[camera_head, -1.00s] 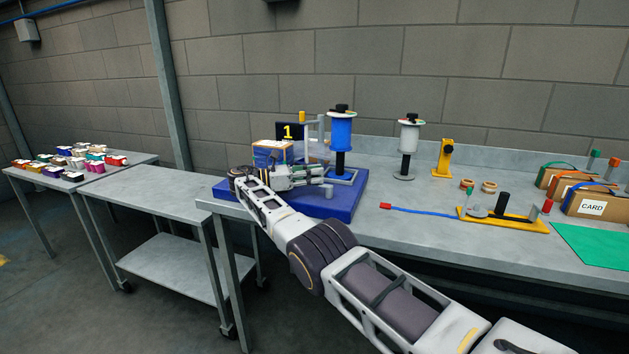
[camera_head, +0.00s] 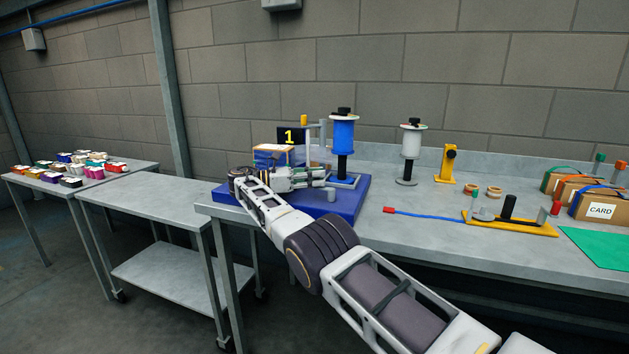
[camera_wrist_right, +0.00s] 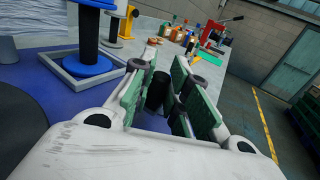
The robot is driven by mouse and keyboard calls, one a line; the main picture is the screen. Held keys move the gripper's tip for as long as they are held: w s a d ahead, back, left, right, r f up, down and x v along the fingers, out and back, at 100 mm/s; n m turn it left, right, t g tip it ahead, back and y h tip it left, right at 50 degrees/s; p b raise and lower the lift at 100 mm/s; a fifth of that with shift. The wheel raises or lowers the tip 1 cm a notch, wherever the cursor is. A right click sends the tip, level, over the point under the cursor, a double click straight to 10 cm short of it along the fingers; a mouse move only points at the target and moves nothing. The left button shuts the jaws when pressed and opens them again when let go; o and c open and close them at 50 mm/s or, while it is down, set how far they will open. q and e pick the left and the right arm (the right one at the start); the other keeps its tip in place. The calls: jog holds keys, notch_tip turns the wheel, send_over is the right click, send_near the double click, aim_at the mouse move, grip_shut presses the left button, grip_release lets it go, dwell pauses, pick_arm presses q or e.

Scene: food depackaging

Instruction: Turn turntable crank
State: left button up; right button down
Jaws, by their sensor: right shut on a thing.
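The blue base (camera_head: 352,201) of the turntable station sits at the left end of the long bench. A small blue-and-tan box (camera_head: 274,157) stands on it behind my right arm, in front of the number 1 sign. My right gripper (camera_head: 326,177) reaches over the base and points right. In the right wrist view, its green-padded fingers (camera_wrist_right: 158,100) are shut on a dark upright cylinder, the crank handle (camera_wrist_right: 156,92). The rest of the crank is hidden. A dark round surface (camera_wrist_right: 18,118) shows at that view's left edge. My left gripper is not in view.
A blue film spool (camera_head: 342,136) stands close behind the gripper, and a white spool (camera_head: 411,143) is farther right. A yellow tool (camera_head: 515,224) and card boxes (camera_head: 600,205) lie on the right. A lower side table (camera_head: 145,205) stands left.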

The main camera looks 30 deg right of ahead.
jog(key=shift+s+d+r, duration=0.1)
jog(key=c, duration=1.8)
grip_release()
jog(key=o, duration=0.4)
jog(key=shift+s+d, duration=0.15)
jog(key=shift+s, duration=0.05)
jog(key=shift+o, duration=0.2)
jog(key=shift+w, duration=0.1)
